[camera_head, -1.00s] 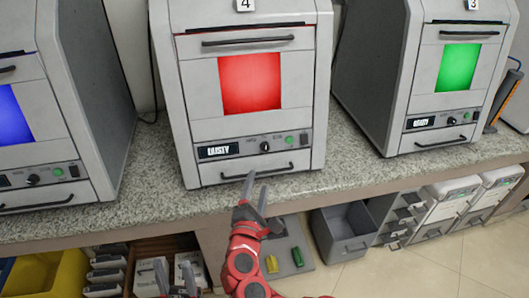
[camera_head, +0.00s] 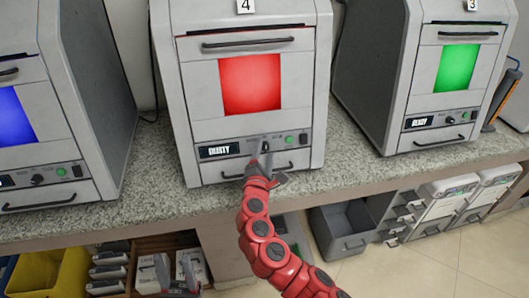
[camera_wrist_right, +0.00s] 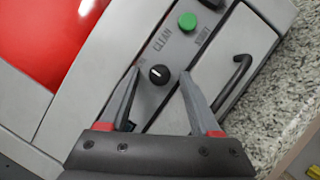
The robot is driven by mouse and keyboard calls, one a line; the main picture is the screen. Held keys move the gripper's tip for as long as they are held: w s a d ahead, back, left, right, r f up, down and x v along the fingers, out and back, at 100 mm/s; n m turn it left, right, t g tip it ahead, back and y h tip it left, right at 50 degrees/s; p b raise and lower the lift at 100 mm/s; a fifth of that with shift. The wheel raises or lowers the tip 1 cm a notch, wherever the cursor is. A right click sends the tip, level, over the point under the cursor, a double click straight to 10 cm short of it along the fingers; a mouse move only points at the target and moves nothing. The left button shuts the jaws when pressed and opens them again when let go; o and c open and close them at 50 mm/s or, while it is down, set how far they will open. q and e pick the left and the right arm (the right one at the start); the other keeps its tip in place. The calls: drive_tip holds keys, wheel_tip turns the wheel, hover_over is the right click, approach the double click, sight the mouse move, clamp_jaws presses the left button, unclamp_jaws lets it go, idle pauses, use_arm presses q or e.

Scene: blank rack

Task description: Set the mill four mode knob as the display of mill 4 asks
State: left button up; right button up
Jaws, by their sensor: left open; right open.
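Mill 4 (camera_head: 181,100) stands in the middle of the counter with tag 4 and a red window. Its display (camera_head: 219,151) appears to read DUSTY. The mode knob (camera_wrist_right: 159,75) is round and black with a small white mark. In the right wrist view the label CLEAN is above it, and another label by its left is partly hidden. My right gripper (camera_wrist_right: 162,76) is open, its fingers on either side of the knob with gaps showing; contact with the panel is unclear. My left gripper (camera_head: 174,271) is open and empty, low in the head view.
A green button (camera_wrist_right: 187,21) labelled START sits near the knob, and a dark door handle (camera_wrist_right: 238,76) lies beyond the right finger. Mill 3 (camera_head: 372,75) with a green window stands right; another mill (camera_head: 85,75) with a blue window stands left. Bins are below the counter (camera_head: 350,178).

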clamp_jaws()
drive_tip(key=shift+m, duration=0.4)
drive_tip(key=m+g, duration=0.1)
drive_tip(key=m, duration=0.2)
drive_tip(key=shift+r+h+b, duration=0.15)
drive_tip(key=shift+h+b, duration=0.15)
drive_tip(key=m+g, duration=0.1)
drive_tip(key=m, duration=0.2)
drive_tip(key=shift+r+m+g, duration=0.2)
drive_tip(key=shift+m+g, duration=0.1)
drive_tip(key=shift+g, duration=0.1)
drive_tip(key=shift+f+m+g+b, duration=0.1)
drive_tip(key=shift+m+g+b, duration=0.25)
drive_tip(key=shift+m, duration=0.35)
drive_tip(key=shift+w+m+g+y+b, duration=0.1)
drive_tip(key=shift+m+g+y+b, duration=0.4)
drive_tip(key=shift+m, duration=0.8)
